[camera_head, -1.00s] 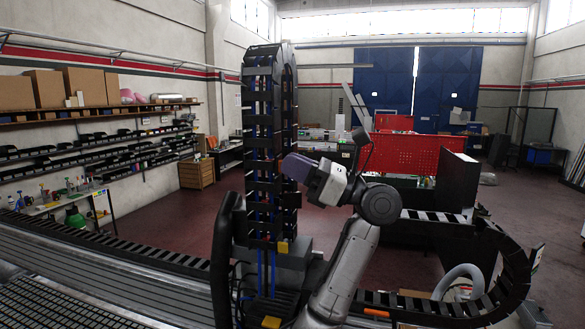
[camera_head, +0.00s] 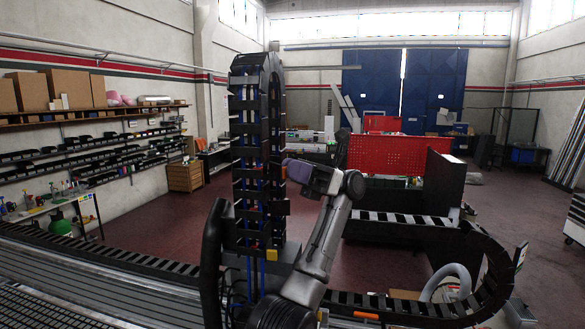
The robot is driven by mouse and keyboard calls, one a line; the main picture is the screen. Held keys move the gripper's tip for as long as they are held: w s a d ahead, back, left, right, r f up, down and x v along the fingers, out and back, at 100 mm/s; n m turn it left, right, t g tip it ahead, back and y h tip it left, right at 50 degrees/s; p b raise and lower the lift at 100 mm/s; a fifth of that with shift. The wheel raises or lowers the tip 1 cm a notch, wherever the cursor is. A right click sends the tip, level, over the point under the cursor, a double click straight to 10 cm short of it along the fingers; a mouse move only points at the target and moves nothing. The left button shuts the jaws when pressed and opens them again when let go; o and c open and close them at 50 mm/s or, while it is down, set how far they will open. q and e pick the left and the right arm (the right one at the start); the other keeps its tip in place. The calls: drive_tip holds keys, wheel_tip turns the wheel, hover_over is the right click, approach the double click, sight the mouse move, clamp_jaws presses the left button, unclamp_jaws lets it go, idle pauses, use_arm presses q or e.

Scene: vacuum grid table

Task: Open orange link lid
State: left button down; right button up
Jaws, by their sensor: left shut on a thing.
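A tall black cable chain (camera_head: 243,150) stands upright in the middle of the view, with blue cables between its links. My left gripper (camera_head: 287,163) reaches its right side at about mid-height. It is shut at the chain's edge; its fingertips are small and dark against the black links, so the exact part held is hard to make out. A small yellow-orange piece (camera_head: 272,255) shows low on the chain's right side. An orange piece (camera_head: 366,315) lies on the horizontal chain at the bottom. I see no orange at the fingertips. My right gripper is not in view.
A horizontal cable chain (camera_head: 400,222) curves round at the right, near a grey hose (camera_head: 450,280). A red perforated panel (camera_head: 385,155) stands behind my arm. Shelves (camera_head: 90,115) line the left wall.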

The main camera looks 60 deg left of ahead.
use_arm(q)
drive_tip(key=shift+w+a+n+h, duration=0.15)
drive_tip(key=shift+n+h, duration=0.35)
drive_tip(key=shift+h, duration=0.4)
drive_tip(key=c, duration=1.2)
unclamp_jaws()
drive_tip(key=shift+c, duration=0.2)
